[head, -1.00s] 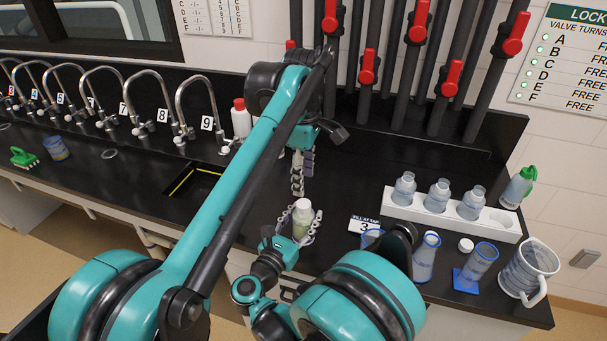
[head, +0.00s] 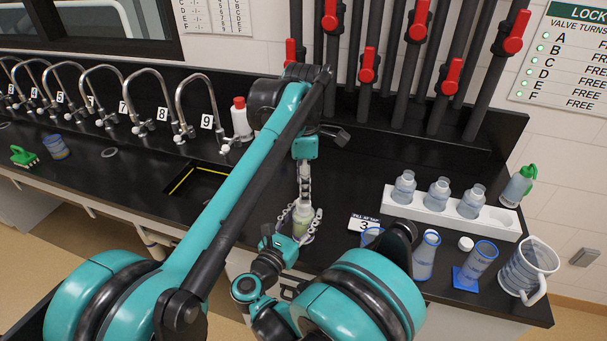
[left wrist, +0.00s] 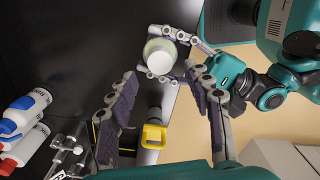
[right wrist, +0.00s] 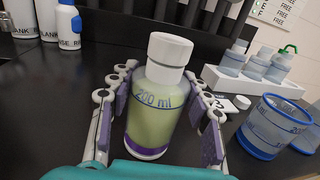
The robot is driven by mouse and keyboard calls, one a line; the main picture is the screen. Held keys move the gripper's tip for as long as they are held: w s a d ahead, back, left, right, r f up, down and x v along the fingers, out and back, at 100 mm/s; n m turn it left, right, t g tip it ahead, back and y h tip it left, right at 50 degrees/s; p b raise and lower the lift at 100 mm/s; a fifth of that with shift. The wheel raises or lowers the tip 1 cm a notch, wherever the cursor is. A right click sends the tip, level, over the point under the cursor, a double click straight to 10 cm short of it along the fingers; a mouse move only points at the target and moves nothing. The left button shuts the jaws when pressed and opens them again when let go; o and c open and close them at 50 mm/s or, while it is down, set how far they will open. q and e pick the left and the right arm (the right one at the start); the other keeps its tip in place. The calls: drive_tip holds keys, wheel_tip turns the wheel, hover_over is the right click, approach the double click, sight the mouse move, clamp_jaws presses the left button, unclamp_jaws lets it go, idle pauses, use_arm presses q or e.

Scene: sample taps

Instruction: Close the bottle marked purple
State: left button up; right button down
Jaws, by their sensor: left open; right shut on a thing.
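The bottle (right wrist: 155,110) holds green liquid, has a purple band at its base and reads 200 ml in the right wrist view. A white cap (right wrist: 170,48) sits on its top; I cannot tell how tight it is. My right gripper (head: 301,215) is shut around the bottle's sides and holds it upright at the counter's front. My left gripper (head: 305,188) points down just above the bottle, open. In the left wrist view the cap (left wrist: 160,58) lies beyond its spread fingertips, apparently not gripped.
A white rack (head: 450,216) with several bottles stands at the right. A loose white cap (head: 466,244), a blue-based cylinder (head: 476,266) and a jug (head: 528,270) are near it. A sink (head: 195,187) and numbered taps are at the left. Dark pipes with red valves rise behind.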

use_arm(q)
drive_tip(key=shift+f, duration=2.45)
